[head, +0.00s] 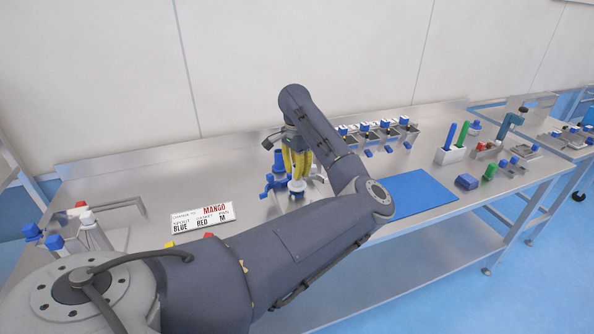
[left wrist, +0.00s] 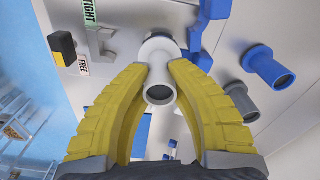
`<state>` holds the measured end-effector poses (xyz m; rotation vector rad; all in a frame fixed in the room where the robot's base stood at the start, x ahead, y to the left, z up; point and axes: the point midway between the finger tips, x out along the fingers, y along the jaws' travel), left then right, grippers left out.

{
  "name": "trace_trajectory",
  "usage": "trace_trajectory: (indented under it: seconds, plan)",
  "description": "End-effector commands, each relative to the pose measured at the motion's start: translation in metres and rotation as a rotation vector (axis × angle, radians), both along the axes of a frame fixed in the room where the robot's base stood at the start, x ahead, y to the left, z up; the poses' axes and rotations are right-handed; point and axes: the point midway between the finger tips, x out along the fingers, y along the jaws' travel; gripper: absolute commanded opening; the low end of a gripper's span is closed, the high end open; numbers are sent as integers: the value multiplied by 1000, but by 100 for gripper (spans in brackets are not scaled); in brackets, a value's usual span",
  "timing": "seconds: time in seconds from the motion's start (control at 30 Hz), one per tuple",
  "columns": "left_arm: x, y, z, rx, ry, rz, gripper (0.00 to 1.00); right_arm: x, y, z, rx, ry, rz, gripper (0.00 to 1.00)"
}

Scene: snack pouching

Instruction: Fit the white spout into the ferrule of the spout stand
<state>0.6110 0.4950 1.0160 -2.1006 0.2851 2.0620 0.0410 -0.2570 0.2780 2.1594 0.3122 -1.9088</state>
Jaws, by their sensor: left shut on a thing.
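My left gripper (head: 297,168) has yellow fingers and is shut on the white spout (left wrist: 159,92). In the left wrist view the fingers (left wrist: 159,82) press on both sides of its neck, with its round open end facing the camera. In the head view the white spout (head: 297,186) shows just under the fingertips, close to the steel bench top. A blue spout (left wrist: 265,66) and a grey spout (left wrist: 240,101) stand to the right of it in the left wrist view. The ferrule is not clearly seen; the spout and fingers may cover it. My right gripper is not in view.
Blue parts (head: 276,180) stand just left of the fingers. A sign (head: 203,217) reads MANGO, BLUE, RED, M. A blue mat (head: 422,193) lies empty to the right. Several steel bins stand behind.

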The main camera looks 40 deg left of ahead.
Motion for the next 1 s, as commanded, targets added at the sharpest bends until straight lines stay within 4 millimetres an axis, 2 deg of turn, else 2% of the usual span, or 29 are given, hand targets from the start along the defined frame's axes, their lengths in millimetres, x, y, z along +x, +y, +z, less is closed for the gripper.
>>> trace_trajectory:
  seconds: [0.73, 0.77, 0.93, 1.0]
  plan:
    - [0, 0, -16, 1, 0, 0, 0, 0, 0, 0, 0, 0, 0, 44]
    - [0, 0, -15, 1, 0, 0, 21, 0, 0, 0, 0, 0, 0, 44]
    - [0, 0, -15, 0, 0, 0, 41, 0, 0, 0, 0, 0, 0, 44]
    - [0, 0, -15, 0, 0, 0, 44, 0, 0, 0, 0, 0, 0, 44]
